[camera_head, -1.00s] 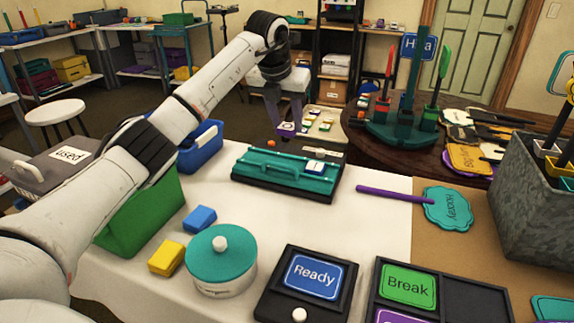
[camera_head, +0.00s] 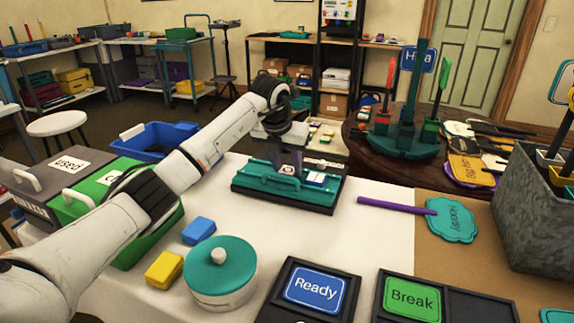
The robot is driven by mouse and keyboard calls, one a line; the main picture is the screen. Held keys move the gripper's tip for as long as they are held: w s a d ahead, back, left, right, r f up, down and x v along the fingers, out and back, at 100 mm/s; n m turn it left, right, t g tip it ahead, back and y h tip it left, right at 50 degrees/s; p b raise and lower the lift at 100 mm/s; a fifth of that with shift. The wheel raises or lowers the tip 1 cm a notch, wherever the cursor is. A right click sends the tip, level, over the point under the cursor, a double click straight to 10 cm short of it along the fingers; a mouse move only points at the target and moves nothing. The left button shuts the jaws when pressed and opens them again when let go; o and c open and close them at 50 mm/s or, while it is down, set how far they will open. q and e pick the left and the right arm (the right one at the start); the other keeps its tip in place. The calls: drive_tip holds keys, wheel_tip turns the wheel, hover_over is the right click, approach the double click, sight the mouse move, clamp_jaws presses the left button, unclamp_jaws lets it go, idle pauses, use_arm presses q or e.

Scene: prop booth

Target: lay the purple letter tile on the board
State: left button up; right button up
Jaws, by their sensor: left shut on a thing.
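My left gripper (camera_head: 289,164) is shut on a small purple letter tile (camera_head: 287,170), whose pale mark shows at its tip. The tile is partly hidden by the fingers. The gripper hangs low over the middle of the teal board (camera_head: 262,181), which lies in a dark frame on the white tabletop. I cannot tell whether the tile touches the board. A white and blue tile (camera_head: 316,178) lies at the board's right part. My right gripper is not in view.
A teal lidded pot (camera_head: 221,262), blue block (camera_head: 198,230) and yellow block (camera_head: 164,269) stand in front. The "Ready" sign (camera_head: 315,290) and "Break" sign (camera_head: 412,298) are near the front edge. A purple-handled paddle (camera_head: 395,204) lies to the right. White table between is clear.

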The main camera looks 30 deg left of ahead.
use_arm(q)
drive_tip(key=o, duration=1)
drive_tip(key=shift+f, duration=0.1)
drive_tip(key=shift+r, duration=0.5)
drive_tip(key=p+v, duration=0.1)
drive_tip(key=v, duration=1)
drive_tip(key=shift+s+d+r, duration=0.1)
drive_tip(key=shift+s, duration=0.1)
